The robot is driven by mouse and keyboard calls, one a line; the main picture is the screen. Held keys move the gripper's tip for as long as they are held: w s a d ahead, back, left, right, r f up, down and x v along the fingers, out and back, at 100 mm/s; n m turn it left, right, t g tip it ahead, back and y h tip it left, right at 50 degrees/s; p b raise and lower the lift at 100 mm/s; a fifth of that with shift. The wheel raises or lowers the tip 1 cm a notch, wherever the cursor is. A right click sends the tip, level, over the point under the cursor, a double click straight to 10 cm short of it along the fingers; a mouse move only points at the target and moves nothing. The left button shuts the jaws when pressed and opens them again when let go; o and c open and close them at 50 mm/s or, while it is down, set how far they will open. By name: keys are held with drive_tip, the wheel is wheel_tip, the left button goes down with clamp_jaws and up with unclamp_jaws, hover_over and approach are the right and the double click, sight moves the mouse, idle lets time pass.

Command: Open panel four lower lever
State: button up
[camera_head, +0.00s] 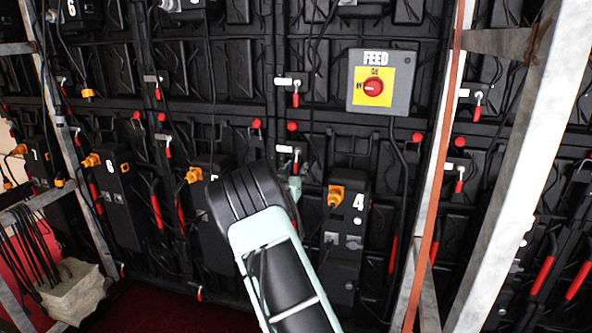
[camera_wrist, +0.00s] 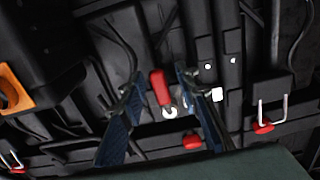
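The box marked 4 (camera_head: 352,240), black with an orange plug (camera_head: 337,196), hangs on the panel wall right of my arm in the head view. Just left of it, a lever with a red handle (camera_head: 296,166) hangs below a pale plate, close to my gripper (camera_head: 294,186). My arm hides much of the gripper there. In the wrist view my gripper (camera_wrist: 162,120) is open, with its two blue fingers apart. A red lever handle (camera_wrist: 160,86) shows between them, with a pale round end (camera_wrist: 169,112). I cannot tell whether either finger touches it.
The yellow-faced FEED switch box (camera_head: 382,82) is up and right. Another red lever (camera_head: 296,98) hangs above. A metal frame post (camera_head: 515,170) stands at right, another (camera_head: 75,150) at left. Black cables hang along the wall. In the wrist view an orange plug (camera_wrist: 14,92) is at left.

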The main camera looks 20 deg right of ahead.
drive_tip(key=shift+c, duration=0.7)
clamp_jaws()
drive_tip(key=shift+d+n, duration=0.1)
drive_tip(key=shift+n, duration=0.2)
drive_tip(key=n+p, duration=0.1)
drive_tip(key=n, duration=0.1)
drive_tip(key=s+d+r+n+p, duration=0.1)
drive_tip(key=n+p, duration=0.1)
drive_tip(key=n, duration=0.1)
drive_tip(key=s+d+n+p, duration=0.1)
drive_tip(key=n, duration=0.2)
drive_tip(key=shift+d+r+p, duration=0.25)
drive_tip(key=shift+p, duration=0.05)
drive_tip(key=n, duration=0.1)
drive_tip(key=r+n+p, duration=0.1)
drive_tip(key=n, duration=0.1)
drive_tip(key=d+n, duration=0.1)
drive_tip(key=shift+s+r+n+p, duration=0.2)
drive_tip(key=shift+s+n+p, duration=0.05)
drive_tip(key=shift+n+p, duration=0.05)
drive_tip(key=shift+s+d+r+n+p, duration=0.15)
drive_tip(key=shift+r+n, duration=0.15)
drive_tip(key=shift+n, duration=0.5)
drive_tip(key=shift+w+r+n+p, duration=0.1)
drive_tip(key=shift+r+n, duration=0.25)
drive_tip(key=shift+n, duration=0.45)
drive_tip(key=shift+s+d+r+n+p, duration=0.15)
drive_tip(key=shift+r+n, duration=0.15)
drive_tip(key=shift+n, duration=0.5)
drive_tip(key=shift+a, duration=0.1)
